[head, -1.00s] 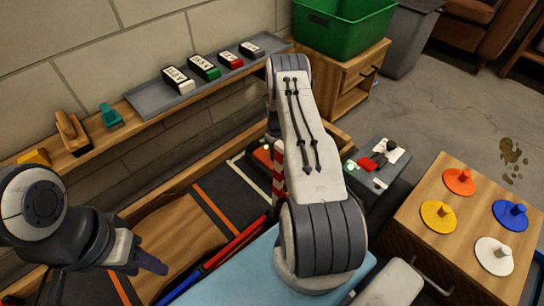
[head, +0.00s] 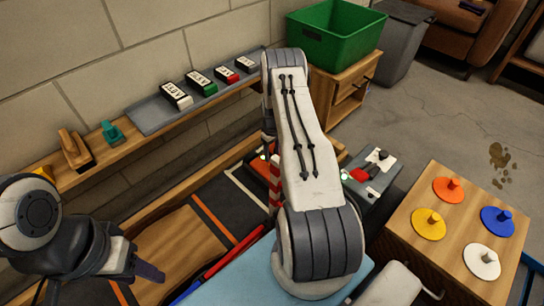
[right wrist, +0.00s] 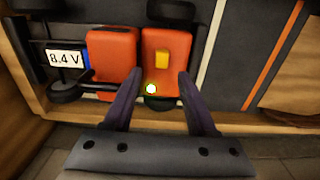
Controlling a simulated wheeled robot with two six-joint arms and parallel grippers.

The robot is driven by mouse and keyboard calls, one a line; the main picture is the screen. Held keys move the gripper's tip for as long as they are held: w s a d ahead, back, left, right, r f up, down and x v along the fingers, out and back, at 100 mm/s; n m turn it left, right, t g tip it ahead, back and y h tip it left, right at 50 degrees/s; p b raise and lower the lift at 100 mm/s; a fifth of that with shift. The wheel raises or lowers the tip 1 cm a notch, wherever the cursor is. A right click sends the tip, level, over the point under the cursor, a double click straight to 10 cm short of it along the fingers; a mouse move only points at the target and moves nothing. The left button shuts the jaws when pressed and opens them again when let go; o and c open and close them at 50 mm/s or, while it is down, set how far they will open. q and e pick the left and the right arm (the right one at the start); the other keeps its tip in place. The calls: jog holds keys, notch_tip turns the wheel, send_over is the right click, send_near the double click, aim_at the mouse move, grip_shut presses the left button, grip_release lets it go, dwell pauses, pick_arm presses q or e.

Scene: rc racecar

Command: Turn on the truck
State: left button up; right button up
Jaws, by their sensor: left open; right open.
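In the right wrist view, the truck lies on the dark track surface. It has an orange-red box (right wrist: 112,55) beside a white "8.4 V" label (right wrist: 67,58), and a second orange-red box (right wrist: 162,70) with a yellow switch-like block (right wrist: 162,59). A small light (right wrist: 151,88) glows green-white at this box's near edge. My right gripper (right wrist: 154,82) is open, its fingers spread on either side of the second box's near part; contact cannot be told. In the head view my right arm hides most of the truck and the right gripper. My left gripper (head: 150,272) is open and empty at lower left.
A wooden rim (right wrist: 230,120) borders the track. A wall shelf holds several labelled blocks (head: 198,82). A wooden cabinet with coloured knobbed discs (head: 448,190) stands right. A green bin (head: 336,32) is behind.

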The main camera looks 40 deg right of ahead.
notch_tip(320, 180, up, 4)
jog(key=shift+f+p, duration=0.1)
jog(key=shift+p, duration=0.55)
jog(key=a+r+n+p, duration=0.3)
jog(key=a+r+p, duration=0.1)
jog(key=a+r, duration=2.25)
jog(key=s+a+r+n+p, duration=0.1)
jog(key=s+a+r+p, duration=0.1)
jog(key=s+a+r, duration=0.6)
jog(key=s+a+r+n+y+p, duration=0.1)
jog(key=s+a+r+p, duration=0.2)
jog(key=s, duration=0.7)
jog(key=s+a+r+n+p, duration=0.15)
jog(key=s+a+r, duration=0.3)
jog(key=s, duration=0.65)
notch_tip(320, 180, up, 38)
jog(key=p, duration=3.6)
jog(key=shift+w+d+f, duration=0.25)
jog(key=shift+w+d, duration=0.15)
jog(key=shift+d, duration=0.05)
